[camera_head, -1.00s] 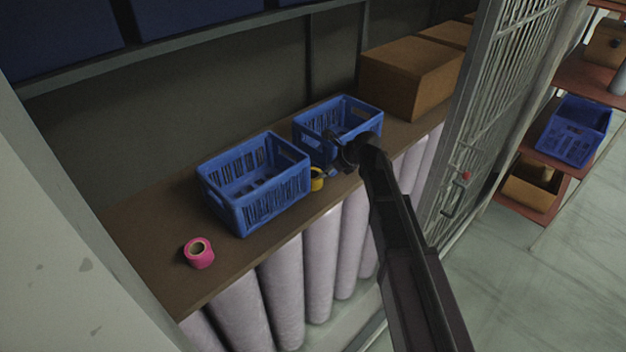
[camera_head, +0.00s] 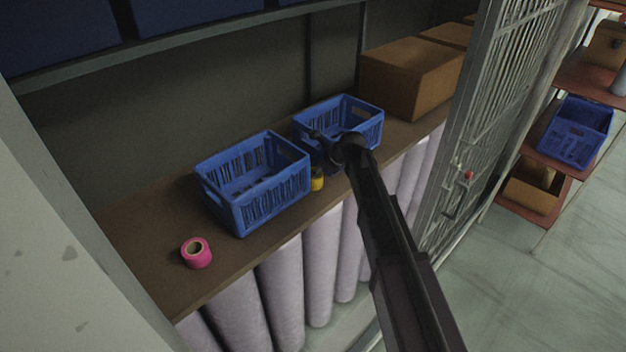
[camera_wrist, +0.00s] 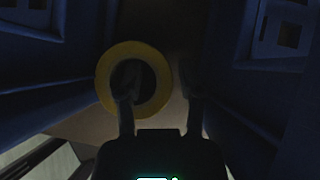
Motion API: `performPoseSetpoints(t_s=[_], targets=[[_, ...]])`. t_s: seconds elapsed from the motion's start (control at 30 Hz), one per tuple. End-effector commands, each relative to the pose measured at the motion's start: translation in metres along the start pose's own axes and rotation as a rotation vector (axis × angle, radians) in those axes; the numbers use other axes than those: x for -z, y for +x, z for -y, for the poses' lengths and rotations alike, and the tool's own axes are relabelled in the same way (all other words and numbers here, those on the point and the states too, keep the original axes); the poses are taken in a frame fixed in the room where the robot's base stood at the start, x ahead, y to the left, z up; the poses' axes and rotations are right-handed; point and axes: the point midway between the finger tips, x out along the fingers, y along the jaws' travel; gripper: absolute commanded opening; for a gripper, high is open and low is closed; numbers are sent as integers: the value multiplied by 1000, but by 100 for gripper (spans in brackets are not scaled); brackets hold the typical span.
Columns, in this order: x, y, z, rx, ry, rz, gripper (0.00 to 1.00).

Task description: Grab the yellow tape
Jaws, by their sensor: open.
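The yellow tape (camera_head: 317,180) is a roll on the wooden shelf (camera_head: 140,232), in the gap between two blue crates, near the shelf's front edge. In the wrist view the yellow tape (camera_wrist: 104,88) shows as a ring with a dark hole. My gripper (camera_wrist: 161,105) is open and empty there. Its left finger overlaps the lower part of the ring in the picture, and its right finger lies right of the ring; contact cannot be told. In the head view my gripper (camera_head: 322,147) is over the gap, partly hidden by my arm.
The left blue crate (camera_head: 262,212) and the right blue crate (camera_head: 368,128) stand close on both sides. A pink tape roll (camera_head: 196,253) lies on the shelf at the left. A cardboard box (camera_head: 405,78) stands behind at the right. A metal gate (camera_head: 490,110) is right of my arm.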

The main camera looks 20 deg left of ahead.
Motion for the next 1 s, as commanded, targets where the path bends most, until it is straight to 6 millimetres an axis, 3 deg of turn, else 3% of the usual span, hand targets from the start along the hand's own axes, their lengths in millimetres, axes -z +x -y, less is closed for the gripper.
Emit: performPoseSetpoints(t_s=[0.17,0.33,0.37,0.77,1.0], targets=[[0,0,0,0,0,0,49],[0,0,0,0,0,0,4],[0,0,0,0,0,0,0],[0,-1,1,0,1,0,0],[1,-12,0,0,1,0,0]])
